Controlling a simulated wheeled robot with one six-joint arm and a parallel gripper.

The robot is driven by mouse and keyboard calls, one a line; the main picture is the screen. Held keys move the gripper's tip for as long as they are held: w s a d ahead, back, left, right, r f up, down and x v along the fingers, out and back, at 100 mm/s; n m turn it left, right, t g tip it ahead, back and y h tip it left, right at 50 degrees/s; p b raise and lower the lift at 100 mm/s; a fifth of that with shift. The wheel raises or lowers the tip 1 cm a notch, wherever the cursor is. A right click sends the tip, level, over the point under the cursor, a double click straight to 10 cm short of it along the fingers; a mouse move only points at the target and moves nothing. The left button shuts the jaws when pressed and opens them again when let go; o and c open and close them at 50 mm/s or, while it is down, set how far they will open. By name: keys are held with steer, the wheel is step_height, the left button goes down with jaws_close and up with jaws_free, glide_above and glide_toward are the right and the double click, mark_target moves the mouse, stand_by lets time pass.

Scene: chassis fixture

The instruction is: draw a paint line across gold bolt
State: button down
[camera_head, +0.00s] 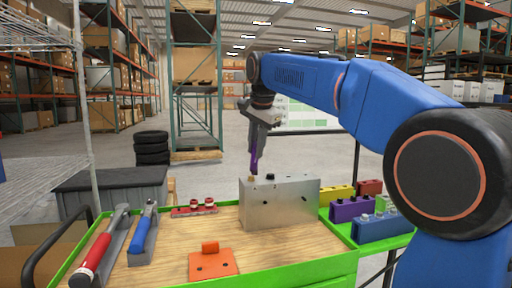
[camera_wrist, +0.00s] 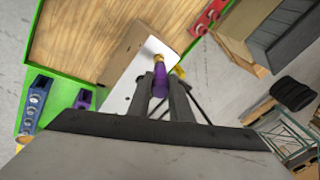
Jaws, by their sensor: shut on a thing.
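A grey metal block (camera_head: 285,205) stands on the wooden worktop. The gold bolt (camera_head: 251,178) is on its top face near the left end, with a dark bolt (camera_head: 270,177) to its right. My gripper (camera_head: 257,150) is shut on a purple paint marker (camera_head: 254,162), which points down just above the gold bolt. In the wrist view the marker (camera_wrist: 160,82) is between my fingers (camera_wrist: 161,92). A gold piece (camera_wrist: 158,58) shows at its far end. I cannot tell whether the tip touches the bolt.
The worktop (camera_head: 150,262) has a green rim. Around the block are a red-handled tool (camera_head: 95,255), a blue-handled tool (camera_head: 143,232), a red bolt holder (camera_head: 195,210) and an orange plate (camera_head: 212,264). Coloured blocks, including a purple one (camera_head: 350,208), stand at right.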

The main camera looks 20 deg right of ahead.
steer(key=shift+f, duration=0.2)
steer(key=shift+a, duration=0.5)
stand_by(0.6)
steer(key=shift+d+f, duration=0.1)
steer(key=shift+d, duration=0.4)
stand_by(0.5)
steer(key=shift+r, duration=3.05)
